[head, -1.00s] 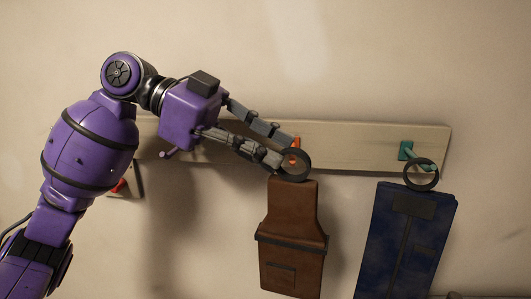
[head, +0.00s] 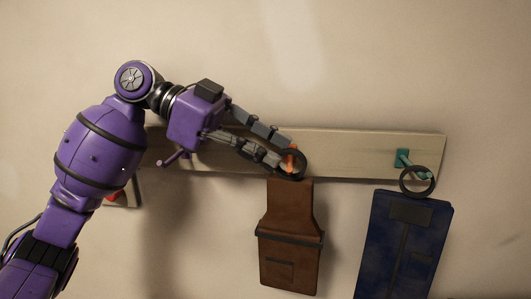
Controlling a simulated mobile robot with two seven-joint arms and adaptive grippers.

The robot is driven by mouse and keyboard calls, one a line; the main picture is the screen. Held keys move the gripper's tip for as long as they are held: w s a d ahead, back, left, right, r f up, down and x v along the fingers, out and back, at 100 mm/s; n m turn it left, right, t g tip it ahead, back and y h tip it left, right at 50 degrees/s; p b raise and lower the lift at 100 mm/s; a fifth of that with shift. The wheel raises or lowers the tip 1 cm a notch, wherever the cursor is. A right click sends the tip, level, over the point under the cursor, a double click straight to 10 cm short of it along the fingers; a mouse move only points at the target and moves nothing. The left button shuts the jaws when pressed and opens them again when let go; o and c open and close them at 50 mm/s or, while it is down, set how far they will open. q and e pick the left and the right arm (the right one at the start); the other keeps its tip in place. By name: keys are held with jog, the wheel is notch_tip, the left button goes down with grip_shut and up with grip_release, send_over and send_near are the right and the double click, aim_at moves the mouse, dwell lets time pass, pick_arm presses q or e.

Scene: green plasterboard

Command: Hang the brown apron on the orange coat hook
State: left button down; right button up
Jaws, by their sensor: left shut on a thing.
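The brown apron (head: 290,235) hangs straight down in front of the wall, below a dark ring (head: 304,166) at its top. My left gripper (head: 283,153) is shut on this ring from the left. The orange coat hook (head: 291,157) is on the pale board, and its orange shows within the ring's outline. I cannot tell whether the ring is around the hook or only in front of it. The fingers partly cover the ring and hook. My right gripper is not in view.
The pale board (head: 360,152) runs across the wall. A blue garment (head: 405,245) hangs by a dark ring (head: 417,195) at the teal hook (head: 402,158) on the right. A small red thing (head: 113,197) shows behind my left arm. The wall above is bare.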

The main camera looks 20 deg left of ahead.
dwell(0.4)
pick_arm(q)
jog(key=shift+f, duration=0.9)
